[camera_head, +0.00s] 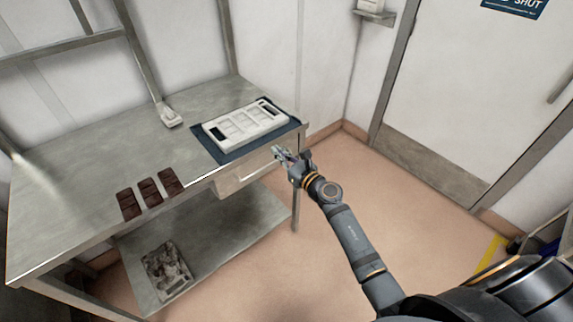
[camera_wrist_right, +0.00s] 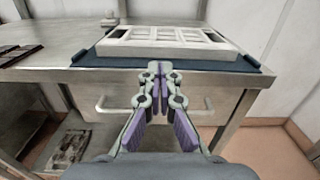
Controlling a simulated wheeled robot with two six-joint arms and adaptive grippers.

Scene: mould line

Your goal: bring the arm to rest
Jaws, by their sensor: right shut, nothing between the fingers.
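My right gripper (camera_head: 281,155) is shut and empty in front of the steel table's front edge, near its right end. In the right wrist view its fingers (camera_wrist_right: 154,70) meet at the tips, in front of a drawer (camera_wrist_right: 190,108) with a bar handle. My right arm reaches in from the lower right in the head view. My left gripper is in neither view.
A white mould (camera_head: 245,124) lies on a dark blue mat (camera_head: 221,157) on the steel table (camera_head: 80,165). Several dark chocolate bars (camera_head: 149,192) lie near the front edge. Floor (camera_head: 400,215) is clear towards the door.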

